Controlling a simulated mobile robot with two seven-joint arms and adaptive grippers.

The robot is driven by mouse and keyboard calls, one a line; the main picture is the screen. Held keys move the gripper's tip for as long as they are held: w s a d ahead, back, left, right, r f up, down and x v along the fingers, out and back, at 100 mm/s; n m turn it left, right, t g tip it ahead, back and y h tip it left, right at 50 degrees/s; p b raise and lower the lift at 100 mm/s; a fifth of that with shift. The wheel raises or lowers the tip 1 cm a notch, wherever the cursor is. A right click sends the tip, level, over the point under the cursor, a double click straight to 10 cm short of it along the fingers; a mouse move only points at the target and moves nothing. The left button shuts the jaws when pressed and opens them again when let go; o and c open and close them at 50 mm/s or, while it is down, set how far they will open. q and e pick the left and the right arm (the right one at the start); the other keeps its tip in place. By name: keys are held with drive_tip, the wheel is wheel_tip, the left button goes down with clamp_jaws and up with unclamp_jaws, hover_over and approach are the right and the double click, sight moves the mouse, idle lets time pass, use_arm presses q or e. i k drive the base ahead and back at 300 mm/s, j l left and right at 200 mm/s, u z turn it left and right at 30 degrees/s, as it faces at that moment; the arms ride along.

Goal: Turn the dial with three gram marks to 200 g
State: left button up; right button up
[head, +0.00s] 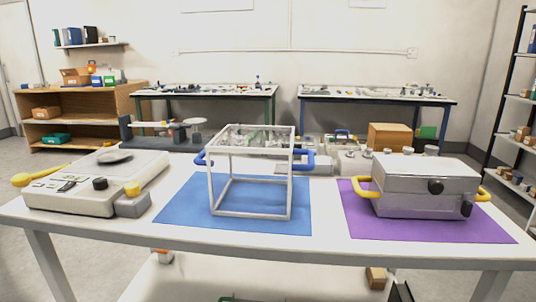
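Several knobs show on the table, and no gram marks are legible at this size. A pale weighing device (65,200) at the left carries a black knob (100,183) on its sloped front. I cannot tell which of these is the dial with three gram marks. Neither of my grippers is in view.
A white open frame with blue handles (210,190) stands on a blue mat (180,210). The metal box, with yellow handles (363,188), stands on a purple mat (355,222). A dark balance (150,138) and a wooden box (390,136) stand behind. The white table's front strip (330,246) is clear.

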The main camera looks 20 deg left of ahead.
sight(99, 183)
drive_tip(key=u, duration=1.7)
drive_tip(key=z, duration=0.1)
drive_tip(key=k+j, duration=0.05)
